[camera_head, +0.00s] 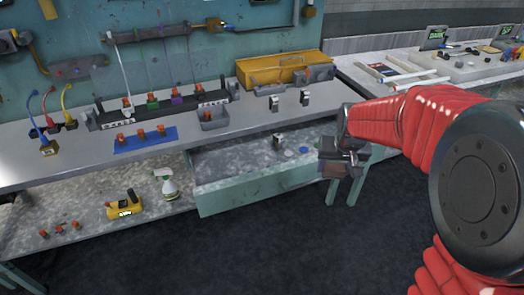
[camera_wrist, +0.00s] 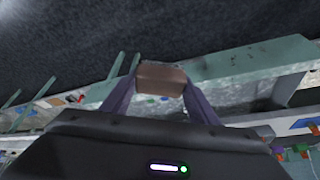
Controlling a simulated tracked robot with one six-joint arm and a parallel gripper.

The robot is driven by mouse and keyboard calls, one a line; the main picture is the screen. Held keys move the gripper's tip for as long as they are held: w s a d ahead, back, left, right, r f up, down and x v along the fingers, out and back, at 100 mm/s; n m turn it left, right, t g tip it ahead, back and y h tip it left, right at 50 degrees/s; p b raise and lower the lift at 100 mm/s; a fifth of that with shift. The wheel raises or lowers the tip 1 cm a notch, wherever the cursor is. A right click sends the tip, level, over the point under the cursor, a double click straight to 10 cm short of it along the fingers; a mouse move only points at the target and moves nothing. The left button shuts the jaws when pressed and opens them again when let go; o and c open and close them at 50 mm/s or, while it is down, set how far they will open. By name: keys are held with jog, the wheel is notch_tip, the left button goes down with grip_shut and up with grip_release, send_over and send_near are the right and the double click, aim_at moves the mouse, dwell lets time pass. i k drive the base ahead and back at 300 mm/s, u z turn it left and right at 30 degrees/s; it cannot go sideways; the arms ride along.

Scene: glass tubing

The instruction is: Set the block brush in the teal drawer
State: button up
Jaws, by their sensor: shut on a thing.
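The block brush (camera_head: 333,171) is a brown block held at my gripper, just right of the teal drawer in the head view. In the wrist view the brush (camera_wrist: 160,77) sits between my two purple-grey fingers. My gripper (camera_head: 340,160) is shut on it, and the fingers also show in the wrist view (camera_wrist: 160,86). The teal drawer (camera_head: 255,190) is pulled out below the bench, and its speckled inside is mostly bare. In the wrist view the drawer front (camera_wrist: 235,65) runs beyond the brush. The brush's underside is hard to make out.
A small metal part (camera_head: 278,141) and two small discs lie in the drawer's back right. A spray bottle (camera_head: 166,184) and a yellow tool (camera_head: 124,207) are on the lower shelf, left of the drawer. The bench top (camera_head: 60,168) overhangs the drawer's back.

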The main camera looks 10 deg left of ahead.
aim_at(262, 156)
jog(key=z, duration=0.5)
jog(key=i, duration=0.15)
jog(key=u, duration=2.1)
jog(key=i, duration=1.45)
jog(key=z, duration=0.25)
